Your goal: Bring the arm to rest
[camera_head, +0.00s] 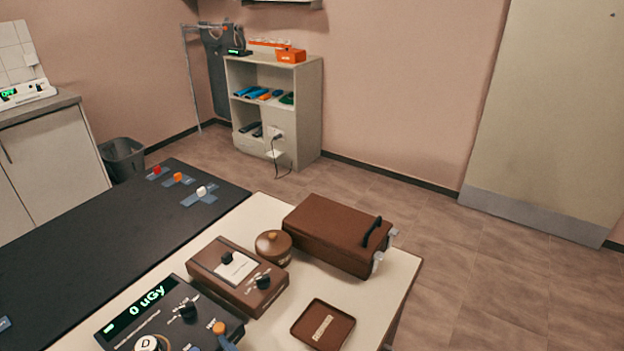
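Neither my arm nor my gripper shows in the head view, so its pose and whether it is open cannot be seen. A cream-topped table (385,300) stands at the lower middle. On it are a brown case (335,232) with a dark handle, a round brown lidded pot (273,247), a brown control box (238,277) with black knobs, and a small brown tray (312,333) holding a pale strip (322,327). A dark console (165,320) with a green display reading "0 uGy" is partly cut off at the bottom edge.
A long black surface (90,240) at left bears red, orange and white knobs (178,178). Behind stand a grey bin (122,158), a white cabinet (50,155) and a shelf unit (312,105) with a cable. A door (550,110) is at right. The floor (490,280) at right is clear.

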